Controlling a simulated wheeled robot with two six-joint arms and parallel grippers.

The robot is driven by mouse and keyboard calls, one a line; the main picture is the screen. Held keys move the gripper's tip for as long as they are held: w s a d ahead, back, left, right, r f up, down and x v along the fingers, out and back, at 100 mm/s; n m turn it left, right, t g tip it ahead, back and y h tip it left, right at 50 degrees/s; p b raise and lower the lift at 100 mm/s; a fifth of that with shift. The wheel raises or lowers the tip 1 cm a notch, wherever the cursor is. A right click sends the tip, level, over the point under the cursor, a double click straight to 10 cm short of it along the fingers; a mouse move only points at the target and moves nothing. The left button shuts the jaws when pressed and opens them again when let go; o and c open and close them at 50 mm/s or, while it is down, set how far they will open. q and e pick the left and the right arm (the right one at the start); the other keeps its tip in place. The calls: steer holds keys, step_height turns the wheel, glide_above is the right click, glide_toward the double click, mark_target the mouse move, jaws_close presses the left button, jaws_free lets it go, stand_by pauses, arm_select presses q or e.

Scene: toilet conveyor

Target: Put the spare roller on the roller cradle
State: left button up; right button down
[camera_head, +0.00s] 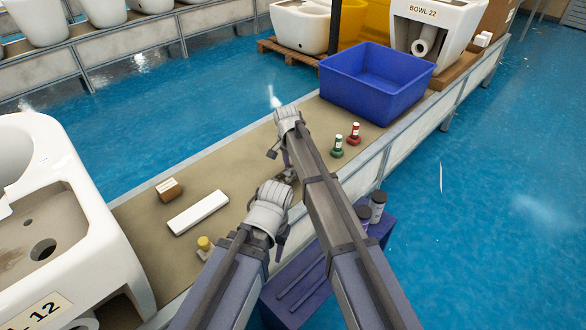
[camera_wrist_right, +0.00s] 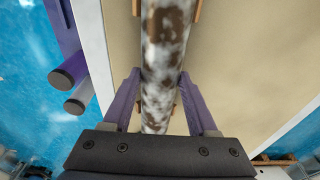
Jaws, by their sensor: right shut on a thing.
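My right gripper (camera_head: 287,120) is over the far part of the beige conveyor top in the head view, its fingers mostly hidden by the wrist. In the right wrist view, its purple fingers (camera_wrist_right: 158,104) are shut on a long cylindrical roller (camera_wrist_right: 160,65) with a mottled brown and silver surface. Brown bracket pieces (camera_wrist_right: 197,9) show beside and behind the roller; I cannot tell if they are the cradle or if the roller rests in them.
A blue bin (camera_head: 376,82) stands farther along the conveyor. Red (camera_head: 354,132) and green (camera_head: 337,147) bottles stand right of my right arm. A white bar (camera_head: 198,212), a brush (camera_head: 168,189) and a toilet bowl (camera_head: 60,210) are at left. A purple stand (camera_head: 300,288) is below.

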mark_target(290, 169)
steer(key=shift+c, duration=0.9)
jaws_free()
steer(key=shift+r, duration=0.1)
step_height(290, 169, up, 12)
steer(key=s+a+p, duration=0.1)
steer(key=p, duration=1.1)
